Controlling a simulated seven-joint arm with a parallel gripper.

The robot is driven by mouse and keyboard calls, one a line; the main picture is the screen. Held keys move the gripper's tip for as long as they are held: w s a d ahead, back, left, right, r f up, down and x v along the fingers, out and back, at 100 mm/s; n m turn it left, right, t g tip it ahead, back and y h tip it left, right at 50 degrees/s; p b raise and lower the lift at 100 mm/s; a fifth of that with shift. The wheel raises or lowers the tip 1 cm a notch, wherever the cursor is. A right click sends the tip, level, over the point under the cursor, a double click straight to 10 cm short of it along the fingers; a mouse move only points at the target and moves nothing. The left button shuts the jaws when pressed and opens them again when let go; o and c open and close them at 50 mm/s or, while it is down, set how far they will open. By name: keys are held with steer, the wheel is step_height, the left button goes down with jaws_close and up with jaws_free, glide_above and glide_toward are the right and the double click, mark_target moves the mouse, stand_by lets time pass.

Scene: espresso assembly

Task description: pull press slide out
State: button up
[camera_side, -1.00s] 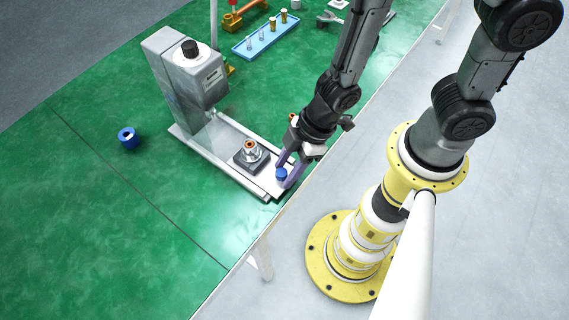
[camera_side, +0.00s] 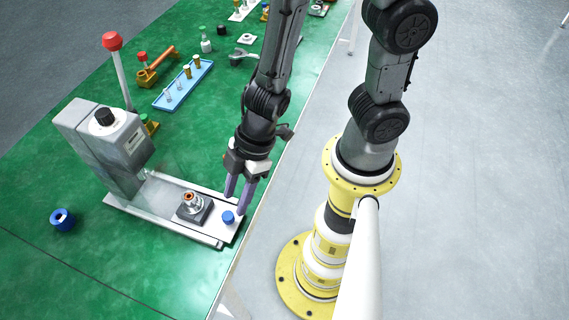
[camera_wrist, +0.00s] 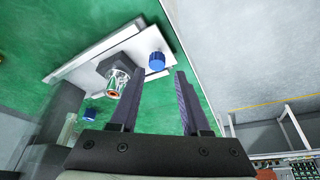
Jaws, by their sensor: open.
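The press slide (camera_side: 215,226) is a pale flat plate at the front of the grey press (camera_side: 103,150). A blue knob (camera_side: 228,217) stands on its outer end. It also shows in the wrist view (camera_wrist: 157,61), just beyond my fingertips. A dark block with a metal piece with a copper-coloured top (camera_side: 190,200) sits on the slide, inward of the knob. My gripper (camera_side: 235,203) is open and empty, its purple fingers pointing down close to the knob. The knob appears clear of both fingers; the exact height gap is hard to tell.
A blue ring-shaped part (camera_side: 62,219) lies on the green table left of the press. A blue tray (camera_side: 184,84) with small parts stands farther back, beside an orange-brown tool (camera_side: 157,66). The table edge runs close past the slide's outer end.

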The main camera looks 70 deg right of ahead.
steer(key=s+d, duration=0.6)
steer(key=d, duration=0.4)
steer(key=shift+s, duration=0.3)
steer(key=shift+r, duration=0.1)
stand_by(0.3)
stand_by(0.4)
steer(key=w+d+r+m+t+h, duration=0.2)
steer(key=w+d+r+m+t, duration=0.15)
steer(key=w+r, duration=0.4)
steer(key=w+d+r+m+t+h, duration=0.25)
steer(key=w+d+r+t, duration=0.2)
steer(key=r, duration=0.55)
steer(key=s+d+r+m+g+h, duration=0.1)
steer(key=s+d+r+m+h, duration=0.15)
steer(key=d+r+m, duration=0.3)
steer(key=s+a+f+g+y, duration=0.2)
steer(key=s+a+g+y, duration=0.1)
steer(key=s, duration=0.5)
steer(key=a+g, duration=0.1)
steer(key=a, duration=0.1)
steer(key=shift+a+f, duration=0.25)
steer(key=shift+a, duration=0.1)
